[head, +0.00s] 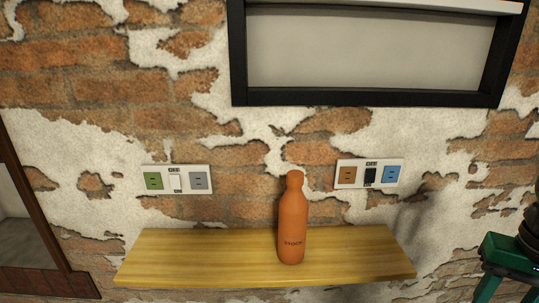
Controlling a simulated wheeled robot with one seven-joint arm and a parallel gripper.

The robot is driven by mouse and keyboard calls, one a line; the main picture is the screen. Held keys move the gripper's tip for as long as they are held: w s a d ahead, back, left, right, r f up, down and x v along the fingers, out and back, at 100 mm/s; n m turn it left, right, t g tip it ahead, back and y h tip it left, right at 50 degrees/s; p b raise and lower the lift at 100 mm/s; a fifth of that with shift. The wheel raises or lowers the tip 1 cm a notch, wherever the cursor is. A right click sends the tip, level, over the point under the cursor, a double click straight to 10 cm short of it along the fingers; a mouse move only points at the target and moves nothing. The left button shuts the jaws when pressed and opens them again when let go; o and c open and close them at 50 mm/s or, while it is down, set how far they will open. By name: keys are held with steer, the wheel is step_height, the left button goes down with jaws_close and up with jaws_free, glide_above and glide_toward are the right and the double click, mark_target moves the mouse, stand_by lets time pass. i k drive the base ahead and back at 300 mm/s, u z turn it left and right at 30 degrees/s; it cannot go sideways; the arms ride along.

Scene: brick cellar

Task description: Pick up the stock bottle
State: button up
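The stock bottle (292,228) is orange-brown with a rounded cap and dark lettering low on its front. It stands upright on a yellow wooden shelf (190,261), a little right of the shelf's middle and near its front edge. My gripper (508,290) is at the right edge of the head view, green below a black wrist, partly cut off by the frame. Its two fingers look spread apart with nothing visible between them. It is well to the right of the bottle and not touching it.
The shelf is otherwise bare. Behind it is a brick wall with peeling plaster, with a left socket panel (177,180) and a right socket panel (369,173). A black-framed panel (368,99) is above. A brown frame (38,215) stands at the left.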

mark_target(293, 212)
steer(key=k, duration=1.2)
steer(key=z, duration=0.55)
steer(key=i, duration=0.85)
steer(key=u, duration=0.1)
